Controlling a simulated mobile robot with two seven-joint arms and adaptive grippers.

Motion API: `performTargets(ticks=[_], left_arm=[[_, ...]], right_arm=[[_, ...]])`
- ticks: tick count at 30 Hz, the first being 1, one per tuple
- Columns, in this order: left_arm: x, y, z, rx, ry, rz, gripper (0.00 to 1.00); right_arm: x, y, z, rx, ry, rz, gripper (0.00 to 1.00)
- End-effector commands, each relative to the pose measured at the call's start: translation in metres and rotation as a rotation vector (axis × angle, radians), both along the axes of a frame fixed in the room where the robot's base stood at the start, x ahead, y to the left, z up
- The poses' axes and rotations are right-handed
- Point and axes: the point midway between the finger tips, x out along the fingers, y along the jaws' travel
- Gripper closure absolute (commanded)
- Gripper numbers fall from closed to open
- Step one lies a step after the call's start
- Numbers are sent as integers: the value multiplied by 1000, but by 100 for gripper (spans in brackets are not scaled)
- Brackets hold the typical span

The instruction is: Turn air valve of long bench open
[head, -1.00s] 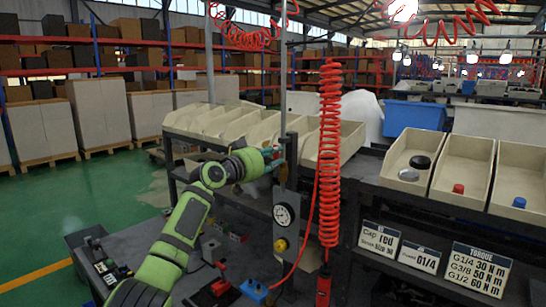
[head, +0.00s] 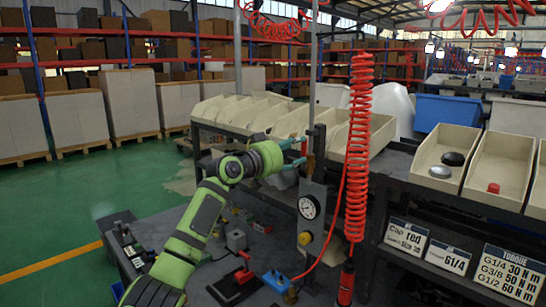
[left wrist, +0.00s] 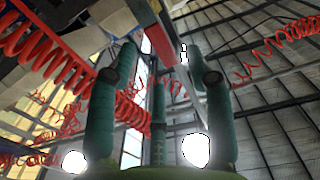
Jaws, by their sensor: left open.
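The air valve on the bench's upright post shows a small red lever (head: 304,147), just above the grey panel with the gauge. My left gripper (head: 294,152) reaches the post from the left, its teal fingers beside the red lever. In the left wrist view the gripper (left wrist: 158,75) is open, with its dark teal fingers spread. A red bar (left wrist: 160,42), which looks like the lever, lies near the fingertips. I cannot tell whether they touch. The valve body is partly hidden by the fingers. My right gripper is not in view.
The grey panel carries a round gauge (head: 309,207) and a yellow knob (head: 305,238). A coiled red hose (head: 359,150) hangs close to the right of the post. Beige bins (head: 222,110) line the bench behind. A red clamp (head: 243,272) and blue block (head: 277,281) lie below.

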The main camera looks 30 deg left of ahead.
Motion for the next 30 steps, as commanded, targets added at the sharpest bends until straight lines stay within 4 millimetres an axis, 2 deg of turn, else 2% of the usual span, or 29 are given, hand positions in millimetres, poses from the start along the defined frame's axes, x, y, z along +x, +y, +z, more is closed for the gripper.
performTargets(ticks=[9,15,21,30], left_arm=[[-53,20,-1,3,1,1,48],[-77,28,0,-1,0,0,48],[-84,31,0,-3,1,0,48],[-84,31,0,-3,1,-1,48]], right_arm=[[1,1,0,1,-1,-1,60],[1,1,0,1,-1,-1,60],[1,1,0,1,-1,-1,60],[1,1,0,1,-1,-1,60]])
